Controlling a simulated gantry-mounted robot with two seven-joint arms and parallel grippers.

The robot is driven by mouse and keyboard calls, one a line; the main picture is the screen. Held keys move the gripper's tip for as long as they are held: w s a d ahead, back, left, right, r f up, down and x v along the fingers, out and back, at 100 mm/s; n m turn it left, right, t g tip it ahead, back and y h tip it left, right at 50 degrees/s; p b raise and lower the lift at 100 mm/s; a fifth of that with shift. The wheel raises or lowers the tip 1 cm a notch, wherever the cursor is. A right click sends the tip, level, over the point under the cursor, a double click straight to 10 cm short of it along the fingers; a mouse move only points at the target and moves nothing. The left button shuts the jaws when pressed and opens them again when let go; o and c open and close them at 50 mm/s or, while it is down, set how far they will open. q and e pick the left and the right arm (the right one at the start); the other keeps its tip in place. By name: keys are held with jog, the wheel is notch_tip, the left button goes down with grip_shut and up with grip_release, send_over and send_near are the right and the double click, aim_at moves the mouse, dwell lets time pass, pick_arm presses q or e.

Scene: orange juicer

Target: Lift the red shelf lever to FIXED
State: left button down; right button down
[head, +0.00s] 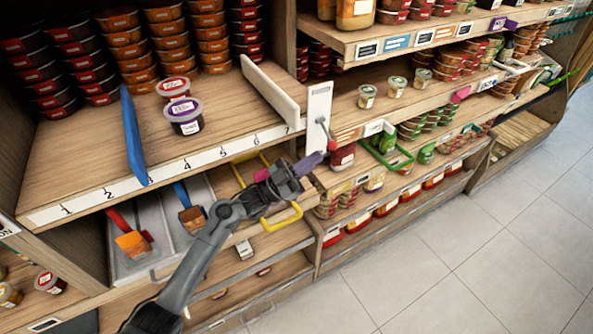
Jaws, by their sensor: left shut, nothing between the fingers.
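A white upright plate (319,98) is fixed at the shelf edge, near the middle of the head view. A small lever with a red end (332,147) hangs from a pivot on this plate, slanting down to the right. Any marking on the plate is too small to read. My left gripper (309,163) is shut and empty, its purplish fingertips pointing up and right. In the picture it lies just below and left of the lever's red end. I cannot tell whether they touch. My right gripper is not in view.
A numbered shelf (130,174) on the left carries a blue divider (132,135), a white divider (272,92) and stacked tubs. Stocked shelves stand on the right. The tiled floor (450,270) is clear.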

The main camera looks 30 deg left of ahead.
pick_arm(q)
jog(key=shift+x, duration=1.05)
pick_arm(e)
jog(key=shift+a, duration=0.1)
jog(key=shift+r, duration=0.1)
